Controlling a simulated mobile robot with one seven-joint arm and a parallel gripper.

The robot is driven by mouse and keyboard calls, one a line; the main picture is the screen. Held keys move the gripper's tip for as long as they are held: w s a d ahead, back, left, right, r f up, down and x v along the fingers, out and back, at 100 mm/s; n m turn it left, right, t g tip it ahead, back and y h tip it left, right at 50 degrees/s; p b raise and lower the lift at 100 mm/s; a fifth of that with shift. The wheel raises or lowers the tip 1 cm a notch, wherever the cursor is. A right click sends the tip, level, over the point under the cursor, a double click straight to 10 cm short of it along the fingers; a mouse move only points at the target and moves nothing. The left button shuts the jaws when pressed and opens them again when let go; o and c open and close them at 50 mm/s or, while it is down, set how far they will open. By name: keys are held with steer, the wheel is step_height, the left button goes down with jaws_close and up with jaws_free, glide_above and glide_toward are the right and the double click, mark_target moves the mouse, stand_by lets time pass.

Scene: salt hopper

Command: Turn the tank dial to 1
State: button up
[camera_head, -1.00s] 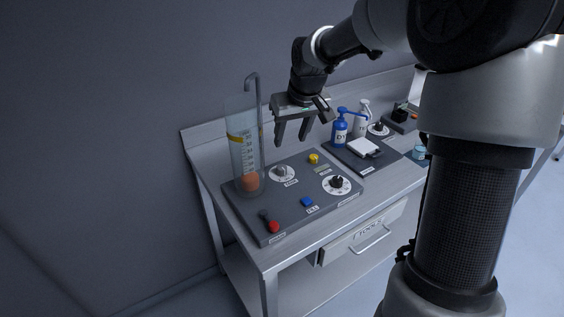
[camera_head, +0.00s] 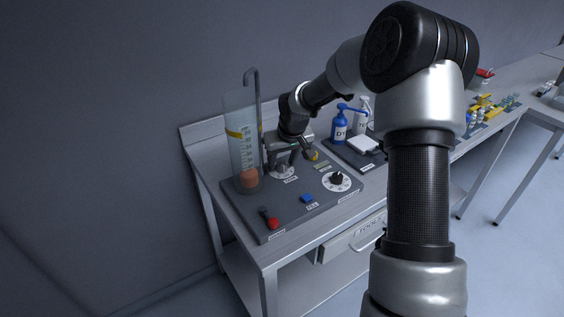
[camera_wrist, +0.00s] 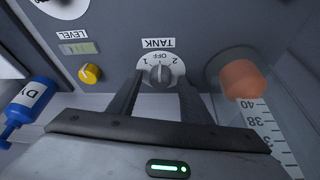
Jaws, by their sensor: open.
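The tank dial (camera_wrist: 159,74) is a grey knob on a round white plate marked 1, OFF and 2, with the label TANK beside it. Its pointer appears to be at OFF. In the head view the dial plate (camera_head: 283,173) is partly hidden by my gripper. My gripper (camera_wrist: 160,88) is open, with one finger on either side of the knob in the wrist view. In the head view my gripper (camera_head: 281,164) is low over the panel at the dial. Whether the fingers touch the knob I cannot tell.
The clear measuring cylinder (camera_head: 241,150) with an orange float (camera_wrist: 242,80) stands close beside the dial. A yellow knob (camera_wrist: 90,73) is on the other side. A second dial (camera_head: 337,181), a blue button (camera_head: 307,199) and a red-knobbed lever (camera_head: 271,223) share the panel. A blue bottle (camera_head: 339,128) stands behind.

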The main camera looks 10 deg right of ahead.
steer(key=c, duration=1.1)
steer(key=shift+o, duration=0.2)
steer(key=shift+r+n+p, duration=0.15)
steer(key=shift+n+p, duration=0.15)
steer(key=shift+p, duration=0.2)
steer(key=shift+n+y+p, duration=0.4)
steer(key=shift+n+p, duration=0.1)
steer(key=shift+p, duration=0.15)
steer(key=shift+d+n+y+p, duration=0.15)
steer(key=shift+n+y+p, duration=0.25)
steer(key=shift+n+p, duration=0.8)
steer(key=shift+w+d+n+g+y+p, duration=0.1)
steer(key=shift+n+g+y+p, duration=0.3)
steer(key=shift+n, duration=0.85)
steer(key=shift+w+n+g+y+p, duration=0.1)
steer(key=shift+n+g+y+p, duration=0.35)
steer(key=shift+n, duration=0.8)
